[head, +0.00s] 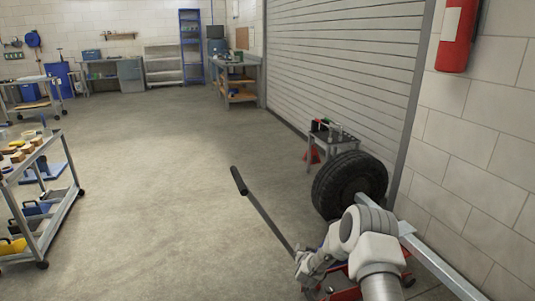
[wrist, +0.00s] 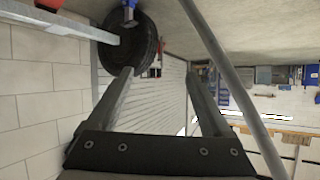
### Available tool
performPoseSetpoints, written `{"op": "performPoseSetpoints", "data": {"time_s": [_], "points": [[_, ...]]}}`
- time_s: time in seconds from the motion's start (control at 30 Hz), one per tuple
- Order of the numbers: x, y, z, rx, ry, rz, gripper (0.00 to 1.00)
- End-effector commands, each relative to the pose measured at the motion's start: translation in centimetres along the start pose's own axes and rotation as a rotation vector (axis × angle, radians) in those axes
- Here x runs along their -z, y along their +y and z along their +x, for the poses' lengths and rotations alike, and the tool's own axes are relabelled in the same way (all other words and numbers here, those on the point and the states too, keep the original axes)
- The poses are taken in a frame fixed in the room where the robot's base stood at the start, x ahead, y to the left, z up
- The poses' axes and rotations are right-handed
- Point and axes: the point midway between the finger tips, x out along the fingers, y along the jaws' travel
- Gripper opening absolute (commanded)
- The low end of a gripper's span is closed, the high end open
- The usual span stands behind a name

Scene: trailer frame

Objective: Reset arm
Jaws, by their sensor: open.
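My arm (head: 376,248) reaches in at the bottom right of the head view, bent down and to the left. Its hand end is low beside a red floor jack (head: 343,293), partly hidden by the arm. In the wrist view my gripper (wrist: 160,76) has its two fingers apart with nothing held between them. The jack's long handle (head: 262,210) slants up to the left with a black grip. In the wrist view a grey bar, apparently this handle (wrist: 226,72), runs to the right of the right finger, not between the fingers.
A small stool (head: 335,142) stands behind the tyre. A tool cart (head: 55,215) is at the left. The middle floor is clear.

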Motion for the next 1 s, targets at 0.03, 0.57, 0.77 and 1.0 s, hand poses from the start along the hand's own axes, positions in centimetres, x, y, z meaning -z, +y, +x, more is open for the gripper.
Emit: {"op": "performPoseSetpoints", "data": {"time_s": [0.03, 0.57, 0.77, 1.0], "points": [[3.5, -0.9, -1.5, 0.025, -0.006, -0.009, 0.84], [23.2, -5.5, -18.4, 0.181, -0.168, -0.129, 0.84], [28.2, -5.6, -26.6, 0.198, -0.234, -0.171, 0.84], [32.1, -4.5, -37.0, 0.194, -0.315, -0.209, 0.84]]}}
